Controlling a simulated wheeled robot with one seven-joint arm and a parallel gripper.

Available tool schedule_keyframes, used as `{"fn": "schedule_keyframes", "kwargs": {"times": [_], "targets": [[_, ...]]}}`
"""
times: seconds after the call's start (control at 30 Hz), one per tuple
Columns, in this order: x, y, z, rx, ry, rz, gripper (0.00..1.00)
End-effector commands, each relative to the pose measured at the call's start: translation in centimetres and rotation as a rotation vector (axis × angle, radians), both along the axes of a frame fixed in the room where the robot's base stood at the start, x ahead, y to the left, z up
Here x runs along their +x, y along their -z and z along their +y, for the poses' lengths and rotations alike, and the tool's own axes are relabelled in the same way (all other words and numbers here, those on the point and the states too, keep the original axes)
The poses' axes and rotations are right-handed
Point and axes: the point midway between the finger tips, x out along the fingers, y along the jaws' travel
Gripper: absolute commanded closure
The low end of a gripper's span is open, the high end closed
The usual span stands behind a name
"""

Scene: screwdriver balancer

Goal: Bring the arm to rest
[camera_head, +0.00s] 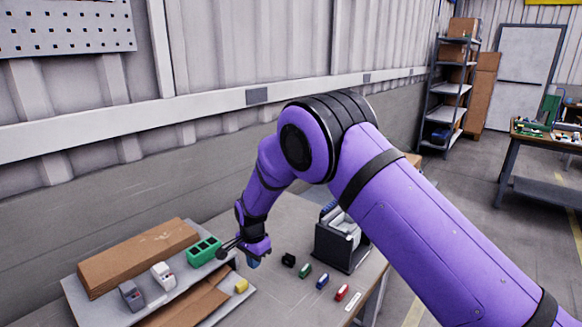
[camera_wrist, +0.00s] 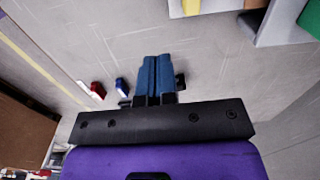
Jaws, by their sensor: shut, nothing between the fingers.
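My purple arm reaches from the lower right of the head view across the table (camera_head: 285,215). My gripper (camera_head: 253,262) points downward above the table, between the grey shelf on the left and the row of small blocks. In the wrist view my gripper (camera_wrist: 157,62) has its two blue fingers pressed together, with nothing between them. Part of the gripper in the head view is hidden by the wrist.
Black (camera_head: 289,259), green (camera_head: 305,271), blue (camera_head: 322,281) and red (camera_head: 342,292) blocks stand right of my gripper. A dark bin (camera_head: 335,247) stands behind. Left, a shelf (camera_head: 90,308) holds cardboard, a green holder (camera_head: 203,250) and a yellow block (camera_head: 241,286).

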Motion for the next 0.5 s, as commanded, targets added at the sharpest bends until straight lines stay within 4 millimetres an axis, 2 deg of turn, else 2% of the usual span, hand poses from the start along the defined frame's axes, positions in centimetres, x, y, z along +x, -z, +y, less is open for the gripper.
{"fn": "schedule_keyframes", "kwargs": {"times": [0.03, 0.1, 0.27, 0.5], "targets": [[0.6, -2.3, -1.1, 0.011, -0.005, -0.010, 1.00], [1.0, -5.3, -2.8, 0.024, -0.022, -0.020, 1.00], [1.3, -11.9, -6.9, 0.049, -0.066, -0.047, 1.00], [0.2, -20.7, -13.4, 0.077, -0.135, -0.095, 1.00]]}}
